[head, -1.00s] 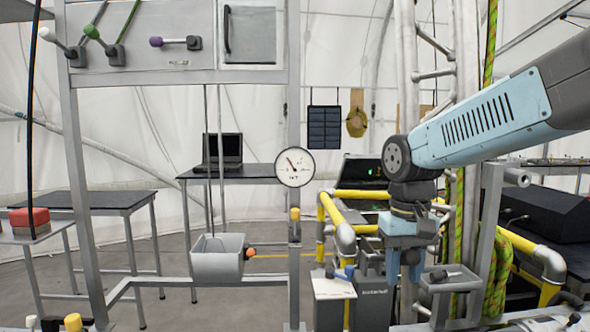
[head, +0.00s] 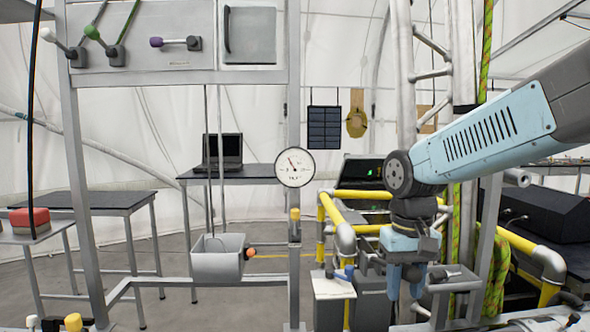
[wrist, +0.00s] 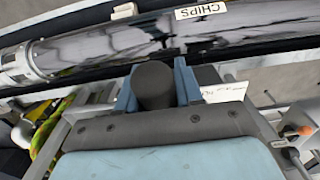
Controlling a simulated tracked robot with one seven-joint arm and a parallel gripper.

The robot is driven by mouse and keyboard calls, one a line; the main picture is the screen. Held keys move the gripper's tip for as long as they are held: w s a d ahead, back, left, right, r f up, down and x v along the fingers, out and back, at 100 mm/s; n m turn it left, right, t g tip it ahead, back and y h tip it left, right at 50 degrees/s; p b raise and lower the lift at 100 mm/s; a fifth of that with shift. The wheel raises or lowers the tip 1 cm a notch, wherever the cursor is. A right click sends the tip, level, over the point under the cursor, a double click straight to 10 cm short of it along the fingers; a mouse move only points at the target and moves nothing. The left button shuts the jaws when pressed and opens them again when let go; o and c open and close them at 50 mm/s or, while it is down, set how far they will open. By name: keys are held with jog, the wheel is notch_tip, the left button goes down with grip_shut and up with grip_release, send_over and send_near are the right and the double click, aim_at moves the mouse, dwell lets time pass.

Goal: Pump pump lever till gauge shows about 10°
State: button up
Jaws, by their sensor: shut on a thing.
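The round white gauge (head: 295,168) is on the frame's upright post in the head view. Its dark needle points up and left; the scale is too small to read. The rest of the lever is hidden by my gripper.
Yellow pipe rails (head: 345,238) stand just left of my gripper. A long dark tube labelled CHIPS (wrist: 110,45) lies beyond the fingers in the wrist view. A grey bin (head: 217,262) hangs at the left.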

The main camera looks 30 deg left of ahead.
jog(key=shift+s+d+f, duration=0.1)
jog(key=shift+f, duration=0.35)
jog(key=shift+s+d+f, duration=0.1)
jog(key=shift+f, duration=0.45)
jog(key=shift+s+d+f, duration=0.1)
jog(key=shift+s+f, duration=0.05)
jog(key=shift+f, duration=0.75)
jog(key=shift+s+d+f, duration=0.1)
jog(key=shift+s+f, duration=0.05)
jog(key=shift+f, duration=0.75)
jog(key=shift+a+f, duration=0.1)
jog(key=shift+f, duration=1.9)
notch_tip(320, 180, up, 6)
jog(key=shift+w, duration=0.25)
jog(key=shift+a, duration=0.1)
jog(key=shift+r, duration=0.1)
